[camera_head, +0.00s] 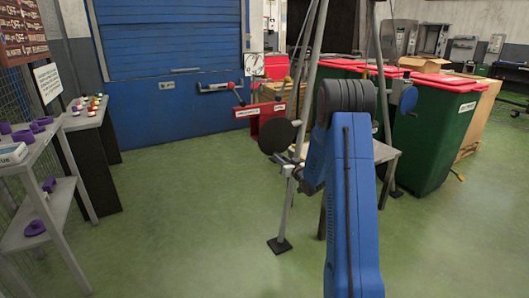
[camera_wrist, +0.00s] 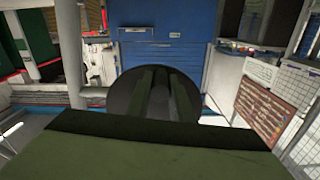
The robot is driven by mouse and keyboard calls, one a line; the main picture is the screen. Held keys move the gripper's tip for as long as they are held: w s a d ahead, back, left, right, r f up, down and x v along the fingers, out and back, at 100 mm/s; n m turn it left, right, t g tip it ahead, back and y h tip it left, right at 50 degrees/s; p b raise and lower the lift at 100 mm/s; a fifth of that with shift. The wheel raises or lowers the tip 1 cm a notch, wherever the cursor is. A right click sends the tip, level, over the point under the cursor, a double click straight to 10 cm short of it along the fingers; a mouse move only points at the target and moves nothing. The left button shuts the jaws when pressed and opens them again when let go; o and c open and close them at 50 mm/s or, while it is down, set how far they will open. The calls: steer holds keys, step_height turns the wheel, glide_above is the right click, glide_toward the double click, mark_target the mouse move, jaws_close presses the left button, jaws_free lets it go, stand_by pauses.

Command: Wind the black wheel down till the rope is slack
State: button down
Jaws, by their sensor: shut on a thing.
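The black wheel (camera_head: 276,136) is a dark round disc at the left leg of a grey metal tripod frame (camera_head: 309,70), left of my blue arm. In the wrist view the wheel (camera_wrist: 119,96) is a dark disc in the middle, partly covered by my gripper (camera_wrist: 164,94). The gripper's two dark fingers lie across the disc and are shut on it. In the head view the fingers are hard to make out beside the tripod leg. I cannot make out the rope, so its tension does not show.
A grey table (camera_head: 385,152) stands behind my arm. Green bins with red lids (camera_head: 440,130) are at the right. A red stand with a crank (camera_head: 270,122) is behind the wheel. Shelves with purple parts (camera_head: 36,242) line the left. The green floor at centre left is clear.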

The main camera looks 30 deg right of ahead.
steer(key=shift+d+n, duration=0.55)
steer(key=shift+n, duration=0.05)
steer(key=shift+d, duration=0.1)
steer(key=shift+d+r+n, duration=0.1)
steer(key=shift+d+n, duration=0.75)
steer(key=shift+n, duration=0.35)
steer(key=shift+w+d+r+n, duration=0.1)
steer(key=shift+d+r+n, duration=0.15)
steer(key=shift+d+n, duration=0.8)
steer(key=shift+a+r+n, duration=0.1)
steer(key=shift+n, duration=0.25)
steer(key=shift+d+r+n, duration=0.2)
steer(key=shift+d+n, duration=0.25)
steer(key=shift+n, duration=0.25)
steer(key=shift+d+r+n, duration=0.15)
steer(key=shift+d+n, duration=0.1)
steer(key=shift+n, duration=0.05)
steer(key=shift+r, duration=0.1)
